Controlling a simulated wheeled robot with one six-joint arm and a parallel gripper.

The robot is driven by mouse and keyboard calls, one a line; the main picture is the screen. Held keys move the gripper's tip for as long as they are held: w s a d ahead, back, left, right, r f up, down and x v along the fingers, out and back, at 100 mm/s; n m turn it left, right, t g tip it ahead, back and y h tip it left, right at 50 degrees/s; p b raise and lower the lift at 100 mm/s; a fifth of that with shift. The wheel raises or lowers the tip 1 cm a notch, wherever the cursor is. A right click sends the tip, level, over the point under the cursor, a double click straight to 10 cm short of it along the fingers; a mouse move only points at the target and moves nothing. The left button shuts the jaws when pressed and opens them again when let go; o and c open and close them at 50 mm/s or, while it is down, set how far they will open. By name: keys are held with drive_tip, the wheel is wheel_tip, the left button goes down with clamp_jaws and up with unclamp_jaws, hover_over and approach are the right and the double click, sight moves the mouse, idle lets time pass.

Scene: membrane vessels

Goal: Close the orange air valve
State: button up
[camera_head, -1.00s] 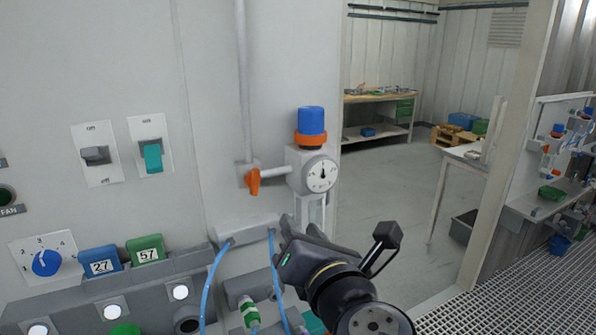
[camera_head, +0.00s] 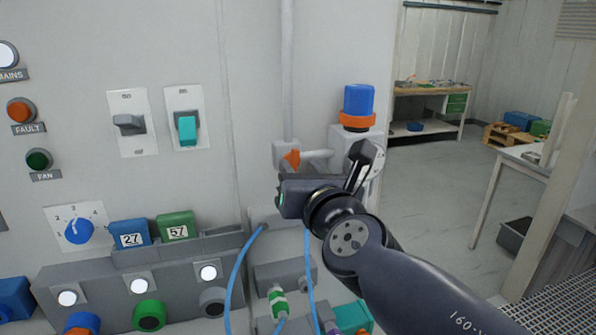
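The orange air valve (camera_head: 292,157) is a small orange handle on the grey pipe fitting, below the vertical pipe on the wall panel. Only its upper part shows; its lower part is hidden behind my gripper. My gripper (camera_head: 285,192) is just below and in front of the valve in the picture. Its fingers face away from the camera, so I cannot see whether they are open or touch the handle. The gauge (camera_head: 376,160) right of the valve is mostly covered by my wrist parts.
A blue-topped regulator with an orange ring (camera_head: 358,101) stands above the gauge. Blue hoses (camera_head: 236,275) hang below the gripper. Switches (camera_head: 187,128) and a dial (camera_head: 79,231) are on the panel at left. Open floor (camera_head: 430,200) and a workbench (camera_head: 430,92) lie to the right.

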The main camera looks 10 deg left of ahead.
drive_tip(key=shift+x, duration=1)
drive_tip(key=shift+c, duration=0.3)
drive_tip(key=c, duration=0.5)
drive_tip(key=shift+c, duration=0.2)
